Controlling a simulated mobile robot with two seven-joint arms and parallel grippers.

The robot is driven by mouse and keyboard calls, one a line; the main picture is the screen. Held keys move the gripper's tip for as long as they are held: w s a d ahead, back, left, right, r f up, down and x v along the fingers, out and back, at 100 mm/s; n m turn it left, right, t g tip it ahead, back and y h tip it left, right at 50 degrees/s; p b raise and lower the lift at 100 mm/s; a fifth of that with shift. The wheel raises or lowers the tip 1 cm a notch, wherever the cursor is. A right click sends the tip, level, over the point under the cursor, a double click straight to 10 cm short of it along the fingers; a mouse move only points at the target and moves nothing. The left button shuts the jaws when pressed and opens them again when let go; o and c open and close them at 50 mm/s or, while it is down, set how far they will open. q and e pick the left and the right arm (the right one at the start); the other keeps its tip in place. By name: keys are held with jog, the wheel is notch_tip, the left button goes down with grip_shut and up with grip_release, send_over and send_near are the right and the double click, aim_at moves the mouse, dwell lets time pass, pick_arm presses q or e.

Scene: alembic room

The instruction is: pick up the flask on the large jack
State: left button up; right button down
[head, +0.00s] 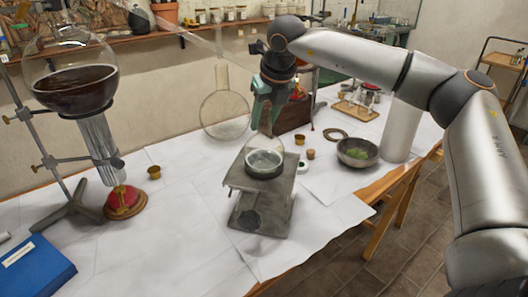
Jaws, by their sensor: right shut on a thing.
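The flask (264,161) is clear glass with a wide base, a narrowing top and pale content low inside. It is upright over the top plate of the large jack (245,183), a grey metal lifting stand on the white-covered table. I cannot tell whether its base touches the plate or is just above it. My right gripper (266,122) comes down from above and is shut on the flask's neck, which its fingers mostly hide. My left gripper is not in view.
A round-bottomed clear flask (224,115) stands close behind, left of my right gripper. A large dark-filled flask (75,88) is on a stand at left. A grey bowl (357,153), small corks and a blue book (36,267) are on the table. The front middle is clear.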

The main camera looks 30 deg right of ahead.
jog(key=shift+r, duration=0.25)
dwell(0.5)
